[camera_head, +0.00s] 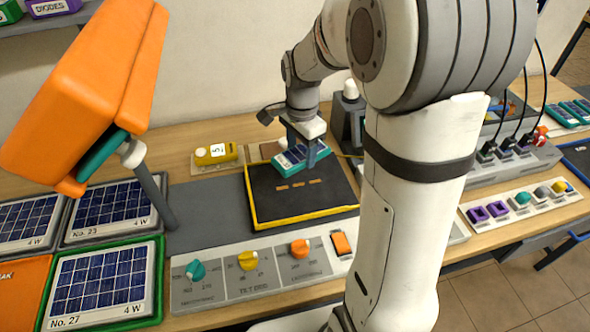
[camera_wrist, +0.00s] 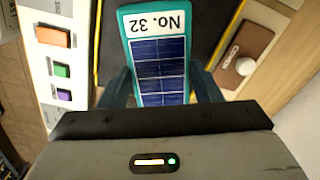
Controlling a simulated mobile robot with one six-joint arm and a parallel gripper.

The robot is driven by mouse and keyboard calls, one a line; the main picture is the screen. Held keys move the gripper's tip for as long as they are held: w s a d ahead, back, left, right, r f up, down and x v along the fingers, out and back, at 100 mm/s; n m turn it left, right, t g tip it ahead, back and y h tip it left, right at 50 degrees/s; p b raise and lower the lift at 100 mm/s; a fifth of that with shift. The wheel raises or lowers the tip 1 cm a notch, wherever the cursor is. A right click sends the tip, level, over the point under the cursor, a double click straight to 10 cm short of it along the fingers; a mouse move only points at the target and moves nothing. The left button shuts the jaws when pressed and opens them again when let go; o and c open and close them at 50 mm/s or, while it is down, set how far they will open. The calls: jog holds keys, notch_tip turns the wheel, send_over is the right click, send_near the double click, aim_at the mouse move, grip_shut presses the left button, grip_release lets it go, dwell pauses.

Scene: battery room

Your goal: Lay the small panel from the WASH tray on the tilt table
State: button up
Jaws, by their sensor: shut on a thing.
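The small panel (camera_head: 289,156) has a teal frame and dark blue cells. In the wrist view the panel (camera_wrist: 160,72) shows the label "No. 32". My gripper (camera_head: 304,158) is shut on it, with one finger at each long side; the fingers also show in the wrist view (camera_wrist: 162,90). The black, yellow-edged plate (camera_head: 268,203) with orange dashes appears to be the tilt table. The panel is over its far part in the head view, seemingly above it; the exact gap cannot be told. No tray marked WASH is readable.
A control strip with coloured knobs (camera_head: 247,262) lies in front of the plate. A yellow meter (camera_head: 215,153) stands behind it at left. Larger panels (camera_head: 100,283) lie at left beneath an orange lamp-like device (camera_head: 85,90). A grey mat (camera_head: 207,215) is bare.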

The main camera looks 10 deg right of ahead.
aim_at(300, 184)
notch_tip(300, 184, down, 9)
jog(key=shift+f+p, duration=0.1)
jog(key=shift+p, duration=0.25)
jog(key=shift+s, duration=0.1)
jog(key=shift+f, duration=0.2)
jog(key=o, duration=1.1)
jog(key=shift+c, duration=0.2)
jog(key=shift+r, duration=0.15)
